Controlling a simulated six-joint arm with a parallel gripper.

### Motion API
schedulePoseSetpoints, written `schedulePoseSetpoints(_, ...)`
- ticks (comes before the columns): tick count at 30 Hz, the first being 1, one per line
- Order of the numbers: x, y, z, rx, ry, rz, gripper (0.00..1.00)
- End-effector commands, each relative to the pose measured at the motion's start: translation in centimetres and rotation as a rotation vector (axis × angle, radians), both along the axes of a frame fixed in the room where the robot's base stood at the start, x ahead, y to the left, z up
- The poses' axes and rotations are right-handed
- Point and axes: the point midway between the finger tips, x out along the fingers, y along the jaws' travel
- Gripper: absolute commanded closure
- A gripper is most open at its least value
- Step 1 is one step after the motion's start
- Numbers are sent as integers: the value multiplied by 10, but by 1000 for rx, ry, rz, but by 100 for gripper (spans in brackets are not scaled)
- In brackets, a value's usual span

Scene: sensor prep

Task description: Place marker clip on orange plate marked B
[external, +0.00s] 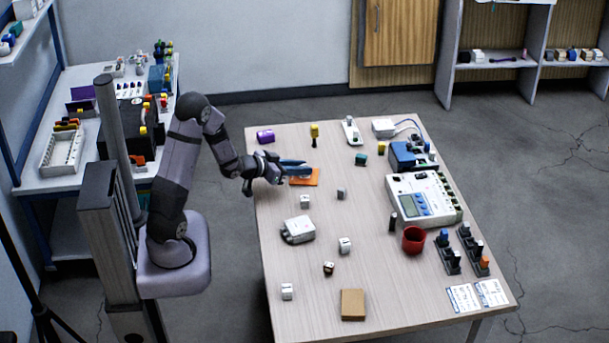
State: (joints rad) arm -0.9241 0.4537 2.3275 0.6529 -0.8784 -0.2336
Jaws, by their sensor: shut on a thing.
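My gripper (282,168) is at the far left of the table, shut on a slim blue piece (298,170) that looks like the marker clip. The fingers and the piece overlap in this view, so its exact shape is unclear. The orange plate (312,182) lies flat on the table right under the piece. I cannot tell whether the piece touches the plate. The mark B on the plate is not readable.
A purple piece (265,136) and a yellow-topped item (314,134) stand behind the plate. A metering unit (425,200) and red cup (413,240) stand to the right. The table's middle is fairly clear.

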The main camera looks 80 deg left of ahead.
Motion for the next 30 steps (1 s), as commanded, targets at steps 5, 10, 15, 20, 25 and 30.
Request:
schedulePoseSetpoints(5, 0, 0, -3, 0, 0, 0, 71)
schedulePoseSetpoints(10, 0, 0, -3, 0, 0, 0, 59)
schedulePoseSetpoints(15, 0, 0, -3, 0, 0, 0, 59)
schedulePoseSetpoints(20, 0, 0, 3, 0, 0, 0, 59)
schedulePoseSetpoints(25, -17, -6, 8, 1, 0, 2, 59)
schedulePoseSetpoints(30, -44, -16, 21, 2, 0, 4, 59)
